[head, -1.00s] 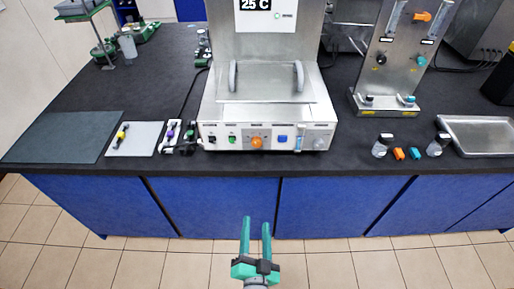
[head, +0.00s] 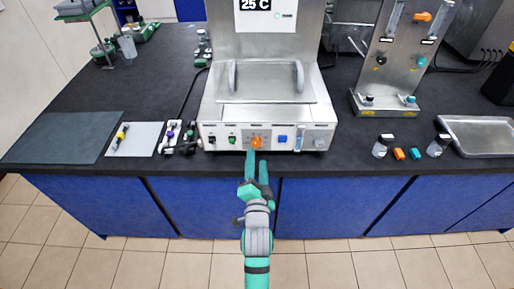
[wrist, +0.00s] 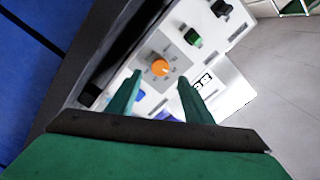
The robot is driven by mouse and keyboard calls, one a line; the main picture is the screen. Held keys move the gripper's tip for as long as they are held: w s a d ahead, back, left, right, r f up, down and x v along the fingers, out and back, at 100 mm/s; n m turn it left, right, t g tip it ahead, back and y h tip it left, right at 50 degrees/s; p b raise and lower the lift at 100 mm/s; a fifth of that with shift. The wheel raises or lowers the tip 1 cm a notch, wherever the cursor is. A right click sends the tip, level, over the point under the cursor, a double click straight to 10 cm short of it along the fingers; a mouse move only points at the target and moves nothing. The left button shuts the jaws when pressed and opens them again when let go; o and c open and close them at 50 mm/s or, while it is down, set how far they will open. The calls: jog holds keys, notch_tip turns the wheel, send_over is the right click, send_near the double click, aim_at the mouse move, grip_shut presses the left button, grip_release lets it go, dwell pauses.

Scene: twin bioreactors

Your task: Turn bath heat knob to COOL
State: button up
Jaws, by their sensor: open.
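The orange bath heat knob (head: 256,143) sits on the front panel of the steel water bath (head: 212,107), which has a "25 C" display on top. In the wrist view the knob (wrist: 159,67) shows ahead, between the lines of my two fingers; its labels are too small to read. My gripper (head: 258,160) is open, just in front of and below the knob in the head view. In the wrist view my gripper (wrist: 156,88) has its fingers apart with nothing between them, and I cannot tell that either touches the knob.
A black switch (head: 211,139) and a green switch (head: 232,139) are left of the knob; a blue button (head: 283,139) is right. Small bottles (head: 382,145) and a metal tray (head: 478,132) stand on the right of the black bench. Blue cabinet fronts (head: 330,205) lie below.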

aim_at(257, 145)
jog(key=w, duration=0.6)
jog(key=shift+w, duration=0.3)
jog(key=c, duration=1.1)
